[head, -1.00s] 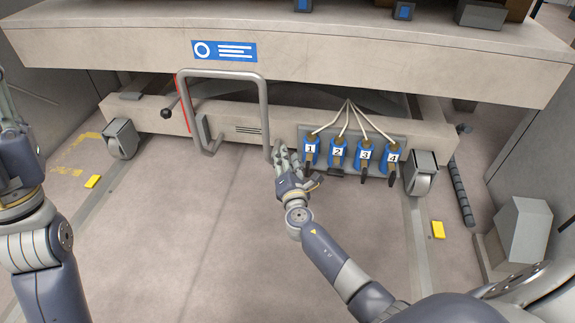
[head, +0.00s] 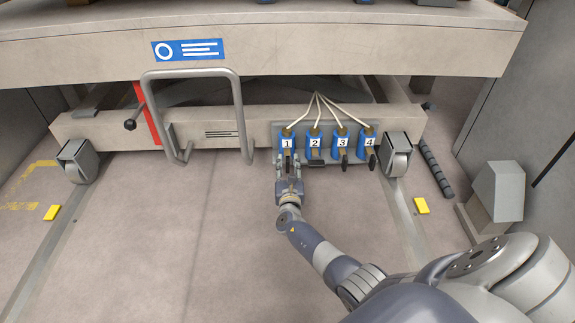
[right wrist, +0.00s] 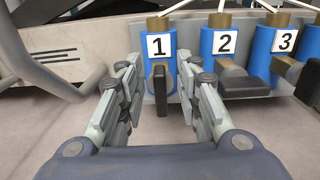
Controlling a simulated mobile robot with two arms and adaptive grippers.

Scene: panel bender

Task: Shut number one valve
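The number one valve (head: 287,143) is a blue body with a white "1" label, leftmost in a row on the bender's lower beam. It also shows in the right wrist view (right wrist: 158,50). Its dark lever (right wrist: 160,90) hangs straight down, in line with the body. My right gripper (head: 288,164) is at this valve. In the right wrist view the gripper (right wrist: 159,78) is open, one finger on each side of the lever, with gaps visible on both sides. My left gripper is out of view.
Valve 2 (head: 314,142) has its lever turned sideways to the right, close to my right finger. Valves 3 (head: 342,143) and 4 (head: 369,143) have levers down. A bent grey handle bar (head: 239,110) stands left. Open floor lies in front.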

